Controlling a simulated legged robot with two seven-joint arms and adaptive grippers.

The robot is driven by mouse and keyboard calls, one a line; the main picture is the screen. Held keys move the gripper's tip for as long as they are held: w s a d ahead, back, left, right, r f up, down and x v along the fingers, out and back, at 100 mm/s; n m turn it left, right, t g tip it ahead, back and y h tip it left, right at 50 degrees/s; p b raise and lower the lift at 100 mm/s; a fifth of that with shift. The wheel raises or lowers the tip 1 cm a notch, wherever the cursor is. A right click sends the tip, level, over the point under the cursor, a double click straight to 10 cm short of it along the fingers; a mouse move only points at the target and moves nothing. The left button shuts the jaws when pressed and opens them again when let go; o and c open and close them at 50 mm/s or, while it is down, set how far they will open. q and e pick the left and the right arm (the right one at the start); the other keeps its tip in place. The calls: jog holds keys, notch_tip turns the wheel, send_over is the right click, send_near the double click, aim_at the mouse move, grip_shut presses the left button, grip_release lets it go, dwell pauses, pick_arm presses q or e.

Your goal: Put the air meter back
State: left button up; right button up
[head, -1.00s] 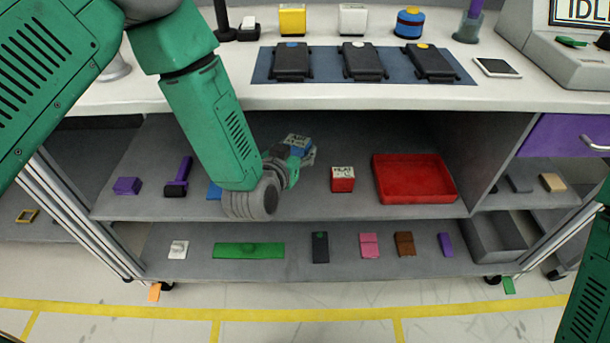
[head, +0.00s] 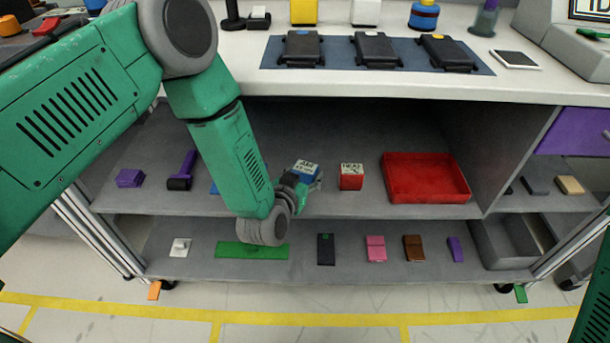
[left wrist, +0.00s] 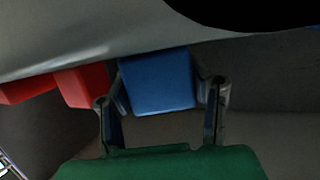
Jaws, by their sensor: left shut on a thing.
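The air meter (head: 306,168) is a small blue block with a pale labelled top. It is at the upper shelf, left of a red labelled block. My left gripper (head: 300,183) is shut on it, coming in from the left; the arm hides part of the gripper. In the left wrist view the blue block (left wrist: 158,82) sits between the two fingers. I cannot tell whether it touches the shelf. A blue patch (head: 213,188) on the upper shelf shows partly behind my left arm. My right gripper is out of view.
The red block (head: 351,177) stands close to the right of the air meter, with a red tray (head: 428,180) beyond. A purple block (head: 130,178) and a purple-black tool (head: 182,172) lie to the left. The worktop (head: 370,87) overhangs the shelf. Several small items lie on the lower shelf (head: 205,263).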

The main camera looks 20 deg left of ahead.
pick_arm(q)
jog(key=o, duration=1.3)
jog(key=shift+f, duration=0.1)
jog(key=shift+c, duration=0.2)
jog(key=shift+s, duration=0.1)
jog(key=d+p+v, duration=0.1)
jog(key=p+v, duration=0.3)
jog(key=v, duration=0.7)
jog(key=s+a+f+g, duration=0.3)
jog(key=s+g, duration=0.1)
jog(key=s, duration=0.4)
jog(key=s+a+f+g, duration=0.3)
jog(key=s+a+g, duration=0.1)
jog(key=s, duration=0.5)
jog(key=s+a+f+g+y, duration=0.1)
jog(key=s+a+f+g, duration=0.2)
jog(key=s+g, duration=0.3)
jog(key=s+a, duration=0.1)
jog(key=s, duration=0.2)
jog(key=shift+a+f, duration=0.25)
